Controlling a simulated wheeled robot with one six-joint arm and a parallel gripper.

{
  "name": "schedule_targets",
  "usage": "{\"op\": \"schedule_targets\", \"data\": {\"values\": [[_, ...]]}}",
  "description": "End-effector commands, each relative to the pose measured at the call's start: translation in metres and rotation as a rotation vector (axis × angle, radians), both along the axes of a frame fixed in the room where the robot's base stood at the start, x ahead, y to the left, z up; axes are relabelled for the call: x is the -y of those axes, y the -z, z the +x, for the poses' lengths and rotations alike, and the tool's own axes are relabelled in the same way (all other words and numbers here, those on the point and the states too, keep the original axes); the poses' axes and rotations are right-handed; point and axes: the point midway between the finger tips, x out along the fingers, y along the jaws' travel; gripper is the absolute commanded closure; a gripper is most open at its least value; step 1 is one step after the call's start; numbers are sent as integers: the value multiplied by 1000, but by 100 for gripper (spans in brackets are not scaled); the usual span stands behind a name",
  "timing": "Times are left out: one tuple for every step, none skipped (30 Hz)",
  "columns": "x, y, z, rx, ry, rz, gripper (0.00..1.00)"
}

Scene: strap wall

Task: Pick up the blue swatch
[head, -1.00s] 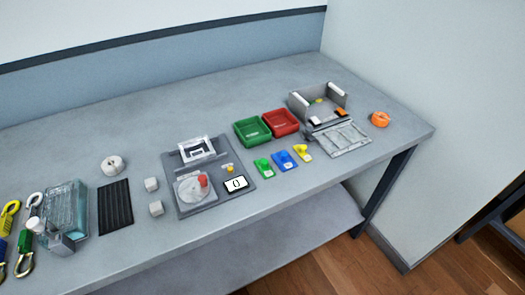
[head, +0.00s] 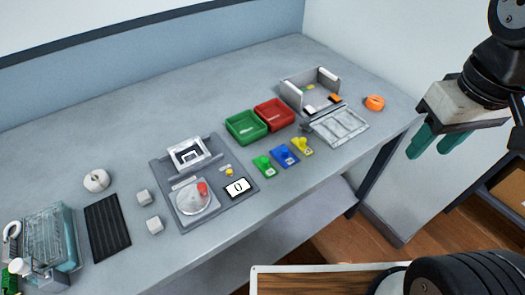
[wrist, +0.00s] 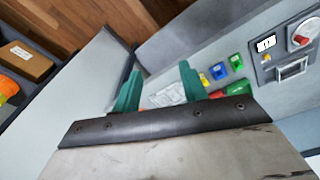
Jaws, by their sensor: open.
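The blue swatch (head: 284,155) lies flat on the grey bench between a green swatch (head: 263,166) and a yellow swatch (head: 301,147), near the front edge. In the wrist view the blue swatch (wrist: 236,63) shows small, to the right beyond the fingers. My gripper (head: 430,145) has teal fingers, is open and empty, and is raised at the right of the head view, well apart from the swatches. Its fingers also show in the wrist view (wrist: 160,88).
A green bin (head: 246,127) and a red bin (head: 274,114) stand behind the swatches. A grey device with a display (head: 238,188) is to their left.

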Motion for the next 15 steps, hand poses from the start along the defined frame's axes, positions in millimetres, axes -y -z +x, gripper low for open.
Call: {"op": "schedule_targets", "data": {"values": [[-7, 2, 13, -14, -94, -7, 57], [-11, 4, 22, -20, -164, -12, 57], [-19, 7, 35, -28, -268, -19, 57], [-26, 10, 45, -32, -353, -25, 57], [-33, 13, 55, -39, -442, -30, 57], [-45, 19, 69, -46, -562, -37, 57], [-53, 23, 79, -50, -652, -43, 57], [-62, 29, 89, -55, -742, -47, 57], [-75, 36, 102, -59, -861, -53, 57], [-85, 43, 110, -64, -951, -58, 57], [-95, 49, 119, -67, -1038, -62, 57], [-109, 59, 129, -72, -1151, -67, 57], [-119, 66, 136, -75, -1233, -70, 57], [-129, 74, 141, -78, -1311, -73, 57], [-141, 83, 149, -80, -1408, -77, 57]]}}
